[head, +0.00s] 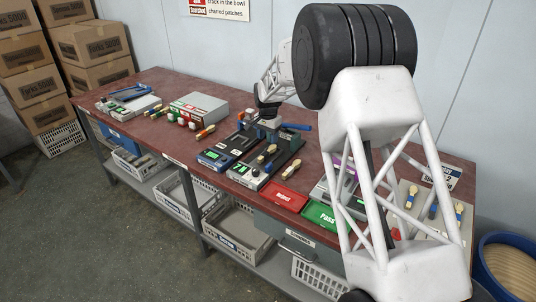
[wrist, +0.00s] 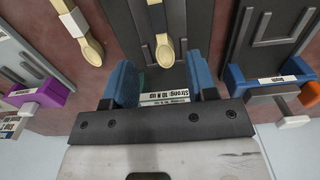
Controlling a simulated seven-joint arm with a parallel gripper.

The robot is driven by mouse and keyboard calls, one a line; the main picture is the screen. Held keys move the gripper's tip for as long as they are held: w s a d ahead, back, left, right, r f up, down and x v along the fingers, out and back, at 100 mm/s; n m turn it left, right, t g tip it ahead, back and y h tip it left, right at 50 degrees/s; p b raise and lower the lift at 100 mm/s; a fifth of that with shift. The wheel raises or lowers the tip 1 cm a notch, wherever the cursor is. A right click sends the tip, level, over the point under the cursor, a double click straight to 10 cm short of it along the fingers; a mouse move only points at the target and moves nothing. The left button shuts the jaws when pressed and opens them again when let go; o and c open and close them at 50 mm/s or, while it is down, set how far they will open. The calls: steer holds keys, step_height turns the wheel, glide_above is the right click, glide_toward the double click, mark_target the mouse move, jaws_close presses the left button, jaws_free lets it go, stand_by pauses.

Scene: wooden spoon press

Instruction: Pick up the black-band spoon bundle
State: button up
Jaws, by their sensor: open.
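In the wrist view, a pale wooden spoon (wrist: 164,50) lies on a dark grey fixture, beyond and roughly in line with my gripper (wrist: 162,82). Its blue fingers are apart, with no spoon held between them. A second wooden spoon (wrist: 89,46) lies to the left. In the head view, my gripper (head: 268,116) is over the press area.
A red Reject tray (head: 284,197) and a green Pass tray (head: 324,215) lie near the table's front edge. A grey box (head: 199,107) and several small coloured pieces are to the left. More spoons (head: 459,212) lie on a board at the right. My arm hides part of the table.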

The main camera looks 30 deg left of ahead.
mark_target(268, 150)
steer(key=shift+f, duration=0.95)
steer(key=shift+w+f, duration=0.15)
steer(key=shift+f, duration=2.45)
jaws_close()
steer(key=shift+r, duration=0.15)
